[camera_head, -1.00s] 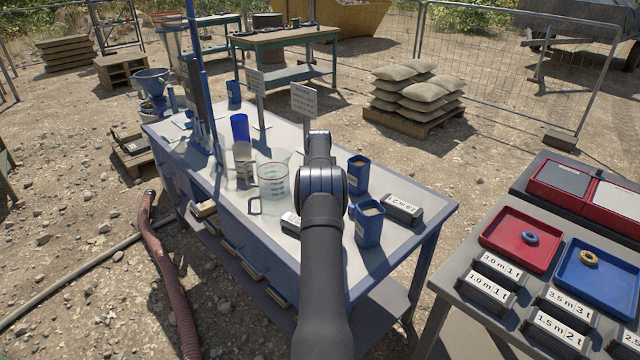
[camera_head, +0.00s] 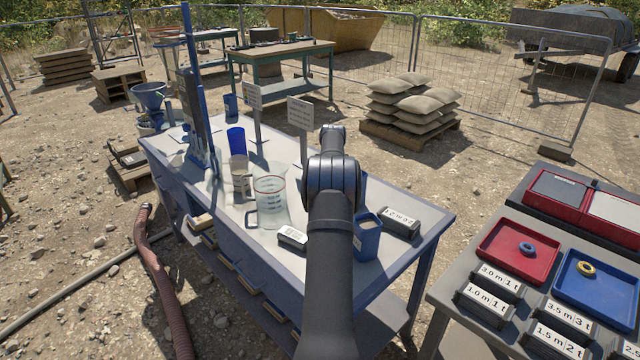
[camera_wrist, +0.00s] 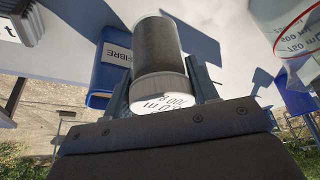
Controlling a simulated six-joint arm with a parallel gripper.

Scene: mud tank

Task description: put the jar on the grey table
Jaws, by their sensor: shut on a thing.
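In the wrist view the jar (camera_wrist: 152,45) is a dark grey cylinder with a pale end carrying printed figures. My gripper (camera_wrist: 160,82) is shut on it, one finger on each side. In the head view my arm hides the gripper and the jar, above or beyond the right part of the blue bench. The grey table (camera_head: 442,287) stands at the lower right in the head view, apart from the bench, with trays and labelled blocks on it.
On the blue bench (camera_head: 215,216) stand a clear beaker (camera_head: 270,205), a blue cup (camera_head: 237,142), a blue tub (camera_head: 367,238) and a labelled block (camera_head: 400,222). A blue FIBRE container (camera_wrist: 113,62) is close beside the jar. The grey table holds a red tray (camera_head: 495,262) and a blue tray (camera_head: 575,300).

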